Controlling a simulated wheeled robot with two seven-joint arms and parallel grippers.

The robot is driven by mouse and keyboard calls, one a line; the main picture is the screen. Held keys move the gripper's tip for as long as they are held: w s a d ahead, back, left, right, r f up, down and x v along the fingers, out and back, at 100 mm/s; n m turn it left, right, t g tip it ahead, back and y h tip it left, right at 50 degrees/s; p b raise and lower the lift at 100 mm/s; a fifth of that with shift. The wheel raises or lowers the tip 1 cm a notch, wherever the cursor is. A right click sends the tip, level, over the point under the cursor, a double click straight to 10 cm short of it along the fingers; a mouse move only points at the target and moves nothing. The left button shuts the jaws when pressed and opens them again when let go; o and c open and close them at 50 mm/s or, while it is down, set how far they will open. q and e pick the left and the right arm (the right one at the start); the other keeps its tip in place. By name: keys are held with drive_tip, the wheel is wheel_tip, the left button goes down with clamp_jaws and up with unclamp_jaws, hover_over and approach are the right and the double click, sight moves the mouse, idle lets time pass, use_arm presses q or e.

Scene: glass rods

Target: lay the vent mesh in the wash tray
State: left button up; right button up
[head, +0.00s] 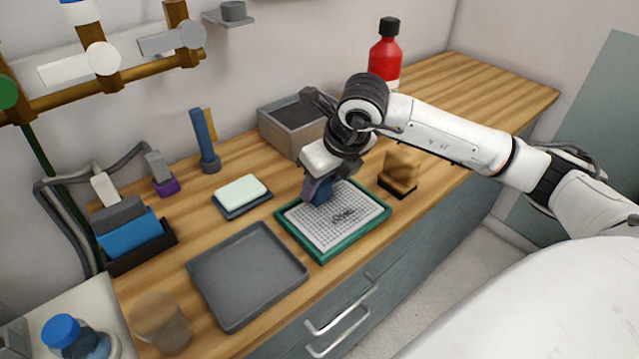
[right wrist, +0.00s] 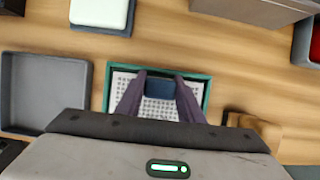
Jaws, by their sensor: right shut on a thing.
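The vent mesh (head: 325,228) is a pale perforated sheet with a dark mark. It sits inside a green rim (head: 322,257) on the wooden counter and also shows in the right wrist view (right wrist: 126,83). My right gripper (head: 318,190) is over its far part, fingers pointing down. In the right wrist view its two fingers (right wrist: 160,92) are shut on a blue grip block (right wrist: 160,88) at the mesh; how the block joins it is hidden. The wash tray, seemingly the empty grey shallow tray (head: 247,275), lies left of the green rim. My left gripper is out of view.
A soap-like pale block on a dark dish (head: 242,192) lies behind the grey tray. A grey box (head: 290,128) and red bottle (head: 384,60) stand behind my gripper. A brown block (head: 400,168) is to the right, and a cup (head: 161,320) at front left.

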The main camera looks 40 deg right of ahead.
sight(335, 212)
drive_tip(key=o, duration=0.8)
drive_tip(key=shift+f, duration=0.15)
drive_tip(key=o, duration=0.5)
drive_tip(key=shift+r, duration=0.2)
drive_tip(key=shift+r, duration=0.2)
drive_tip(key=v, duration=1.1)
drive_tip(key=shift+s+r+p, duration=0.15)
drive_tip(key=shift+r+p, duration=0.15)
drive_tip(key=shift+p, duration=0.05)
